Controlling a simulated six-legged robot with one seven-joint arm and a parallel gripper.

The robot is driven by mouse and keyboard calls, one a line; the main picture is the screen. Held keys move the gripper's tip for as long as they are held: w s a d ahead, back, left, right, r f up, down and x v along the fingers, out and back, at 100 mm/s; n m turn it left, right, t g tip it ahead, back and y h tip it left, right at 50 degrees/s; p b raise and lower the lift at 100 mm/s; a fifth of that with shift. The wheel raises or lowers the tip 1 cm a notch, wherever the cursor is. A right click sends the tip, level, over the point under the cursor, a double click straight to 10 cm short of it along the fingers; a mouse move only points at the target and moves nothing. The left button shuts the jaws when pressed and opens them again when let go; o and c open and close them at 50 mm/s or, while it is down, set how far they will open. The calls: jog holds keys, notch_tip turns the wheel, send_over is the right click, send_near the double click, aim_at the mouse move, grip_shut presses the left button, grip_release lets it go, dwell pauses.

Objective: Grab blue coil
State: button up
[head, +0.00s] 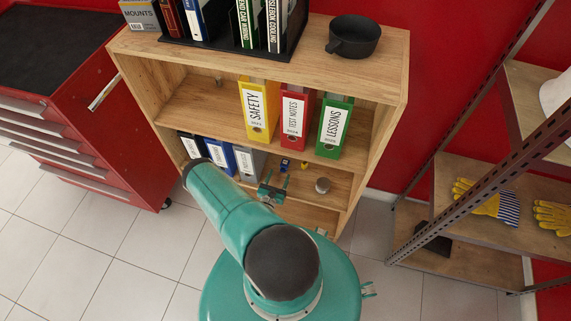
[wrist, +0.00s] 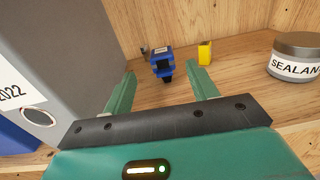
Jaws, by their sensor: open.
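The blue coil (wrist: 161,62) is a small blue and black block on a wooden shelf, near the back wall. In the wrist view it lies ahead of my gripper (wrist: 163,85), between the lines of the two fingers but beyond their tips. My gripper is open and empty, with its two green fingers spread apart. In the head view the blue coil (head: 285,163) is small, on a lower shelf of the wooden bookcase, and my gripper (head: 274,185) is just in front of it.
A small yellow item (wrist: 205,53) stands just right of the coil. A sealant tin (wrist: 295,57) is farther right. A grey binder (wrist: 55,60) stands close on the left. The shelf above (head: 200,105) holds yellow, red and green binders. A red tool cabinet (head: 120,140) stands left.

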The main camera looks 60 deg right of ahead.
aim_at(286, 160)
jog(key=d, duration=0.9)
jog(key=shift+w+d, duration=0.15)
jog(key=shift+w, duration=0.2)
jog(key=c, duration=1.1)
jog(key=shift+r, duration=0.1)
jog(key=shift+c, duration=0.2)
